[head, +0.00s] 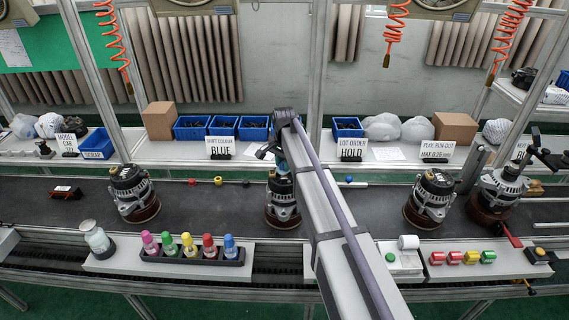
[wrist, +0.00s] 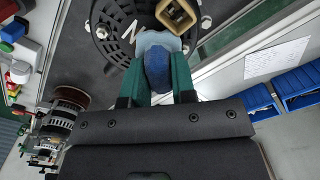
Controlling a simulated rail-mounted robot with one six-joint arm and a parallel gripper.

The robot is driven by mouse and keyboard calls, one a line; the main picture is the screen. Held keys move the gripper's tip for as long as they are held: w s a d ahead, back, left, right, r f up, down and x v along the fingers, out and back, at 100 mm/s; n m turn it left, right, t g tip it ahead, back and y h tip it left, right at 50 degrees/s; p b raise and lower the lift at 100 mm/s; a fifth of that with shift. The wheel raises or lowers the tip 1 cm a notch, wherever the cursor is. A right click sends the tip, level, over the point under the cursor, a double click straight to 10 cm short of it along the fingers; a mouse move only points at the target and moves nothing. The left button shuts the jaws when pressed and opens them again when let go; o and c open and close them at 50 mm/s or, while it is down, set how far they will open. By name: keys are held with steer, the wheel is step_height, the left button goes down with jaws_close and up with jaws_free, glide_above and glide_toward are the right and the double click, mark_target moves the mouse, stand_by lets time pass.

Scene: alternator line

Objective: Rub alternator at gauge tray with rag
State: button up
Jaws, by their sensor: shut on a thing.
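In the wrist view my gripper (wrist: 157,78) has green fingers closed on a blue rag (wrist: 157,66). The rag's paler front part reaches over the black slotted end face of an alternator (wrist: 118,30); I cannot tell whether it touches. In the head view my gripper (head: 281,160) is above the middle alternator (head: 283,203), which stands upright on the dark belt, partly hidden by my arm. Other alternators stand at left (head: 132,192), at right (head: 430,200) and at far right (head: 502,185), the last among gauge-like fittings. I cannot tell which support is the gauge tray.
In front are a black rack (head: 190,256) of colour-capped bottles, a glass jar (head: 97,240) and red, yellow and green blocks (head: 455,258). Behind stand blue bins (head: 222,126), cartons (head: 159,120) and sign cards (head: 353,148). The belt is clear between the alternators, apart from small bits.

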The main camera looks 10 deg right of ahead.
steer(key=s, duration=0.2)
steer(key=s+a, duration=0.1)
steer(key=s, duration=0.2)
steer(key=shift+s+a, duration=0.15)
steer(key=shift+s, duration=0.1)
step_height(320, 180, up, 2)
steer(key=shift+w+r+p, duration=0.15)
steer(key=shift+p, duration=0.95)
step_height(320, 180, up, 5)
steer(key=p, duration=0.5)
steer(key=shift+r, duration=0.1)
